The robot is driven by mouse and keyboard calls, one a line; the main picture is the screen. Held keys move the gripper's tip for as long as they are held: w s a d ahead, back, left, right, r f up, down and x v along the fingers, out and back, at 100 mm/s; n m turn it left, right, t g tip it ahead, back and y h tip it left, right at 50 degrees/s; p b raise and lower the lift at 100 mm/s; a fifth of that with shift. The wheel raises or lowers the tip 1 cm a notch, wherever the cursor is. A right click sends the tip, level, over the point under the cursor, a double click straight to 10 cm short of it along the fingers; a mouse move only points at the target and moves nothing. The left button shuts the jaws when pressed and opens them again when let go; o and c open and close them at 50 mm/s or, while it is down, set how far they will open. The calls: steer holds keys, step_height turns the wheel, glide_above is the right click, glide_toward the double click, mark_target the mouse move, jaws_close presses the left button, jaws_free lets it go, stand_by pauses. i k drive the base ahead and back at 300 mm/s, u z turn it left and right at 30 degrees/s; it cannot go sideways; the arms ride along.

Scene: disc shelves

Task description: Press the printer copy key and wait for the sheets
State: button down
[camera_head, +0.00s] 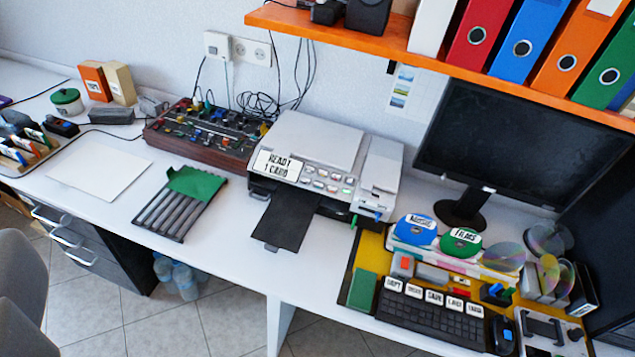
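The printer (316,137) stands on the white desk, a little right of the middle. It is light grey with a dark front. Its label or display (278,165) reads "READY 1 CARD". A panel of several small keys (325,182), some coloured, lies to the right of that display. I cannot tell which one is the copy key. A black output tray (288,222) sticks out in front, and no sheet shows on it. My gripper is not in view.
A mixer-like board (205,135) with cables stands left of the printer. A slotted tray (178,208) and a white sheet (98,170) lie further left. A monitor (520,135), keyboard (430,312) and disc holders crowd the right. An orange shelf (430,60) overhangs the back.

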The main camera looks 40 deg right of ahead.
mark_target(304, 181)
steer(key=z, duration=0.1)
steer(key=i, duration=1)
steer(key=u, duration=0.1)
